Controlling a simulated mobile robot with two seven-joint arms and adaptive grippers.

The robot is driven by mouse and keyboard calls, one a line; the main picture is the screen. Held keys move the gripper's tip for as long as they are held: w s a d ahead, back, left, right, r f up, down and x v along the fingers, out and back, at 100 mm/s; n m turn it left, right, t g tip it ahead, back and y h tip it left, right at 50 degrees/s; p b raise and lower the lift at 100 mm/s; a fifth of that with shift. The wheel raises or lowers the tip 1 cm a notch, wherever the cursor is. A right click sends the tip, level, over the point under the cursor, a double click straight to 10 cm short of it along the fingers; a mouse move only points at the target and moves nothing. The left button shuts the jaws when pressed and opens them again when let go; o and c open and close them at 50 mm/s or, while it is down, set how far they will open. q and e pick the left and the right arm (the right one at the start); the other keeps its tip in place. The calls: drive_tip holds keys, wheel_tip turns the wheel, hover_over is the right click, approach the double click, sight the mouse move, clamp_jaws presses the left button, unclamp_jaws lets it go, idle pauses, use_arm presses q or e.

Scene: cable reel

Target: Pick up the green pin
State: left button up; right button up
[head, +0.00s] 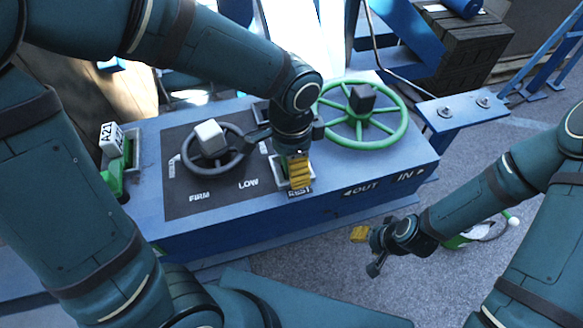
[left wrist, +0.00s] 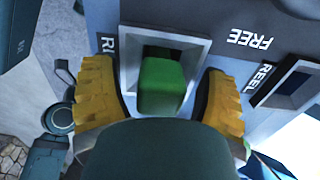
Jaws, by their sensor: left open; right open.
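The green pin (left wrist: 162,85) shows in the left wrist view as a green block standing in a pale square-rimmed socket (left wrist: 192,45). My left gripper (left wrist: 157,72) is open, with one yellow fingertip on each side of the pin and visible gaps between. In the head view my left gripper (head: 299,172) reaches down over the socket marked with a partly covered label at the panel's front, and hides the pin there. My right gripper (head: 366,251) is open and empty, in front of the blue housing's right part.
The blue housing (head: 400,165) carries a dark handwheel (head: 241,160) with a pale knob and a green handwheel (head: 398,127). A green part with an A21 tag (head: 111,140) stands at the left end. In the left wrist view, another socket (left wrist: 292,85) lies near REEL.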

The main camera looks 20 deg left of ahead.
use_arm(q)
clamp_jaws()
idle(0.3)
drive_tip(key=shift+r, duration=0.5)
wheel_tip(320, 180, up, 28)
drive_tip(key=p, duration=1)
drive_tip(key=shift+p, duration=0.3)
idle(0.6)
